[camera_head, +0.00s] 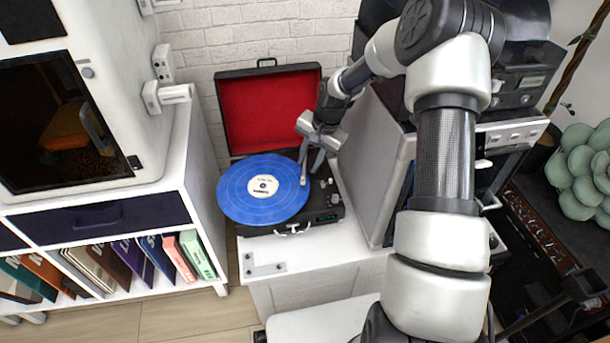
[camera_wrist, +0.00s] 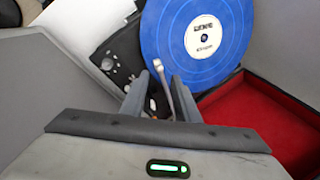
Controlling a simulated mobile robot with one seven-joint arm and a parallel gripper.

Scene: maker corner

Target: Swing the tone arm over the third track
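A blue record (camera_head: 264,190) with a cream label lies on the turntable of an open black record player (camera_head: 330,213). Faint lighter rings mark the record. The thin grey tone arm (camera_head: 303,172) reaches its head end to the record's right outer edge. My gripper (camera_head: 311,163) is at the tone arm, pointing down from above. In the wrist view the tone arm (camera_wrist: 163,85) lies between my two fingers (camera_wrist: 158,88), closer to the right one. The fingers are apart, with a gap on the left. Contact with the right finger cannot be told. The record (camera_wrist: 190,50) is beyond the fingertips.
The red-lined lid (camera_head: 268,108) stands open behind the record. A grey machine (camera_head: 392,175) stands close on the right. A white cabinet (camera_head: 205,170) with books stands left. The white stand top (camera_head: 262,262) is clear in front except for a small metal plate.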

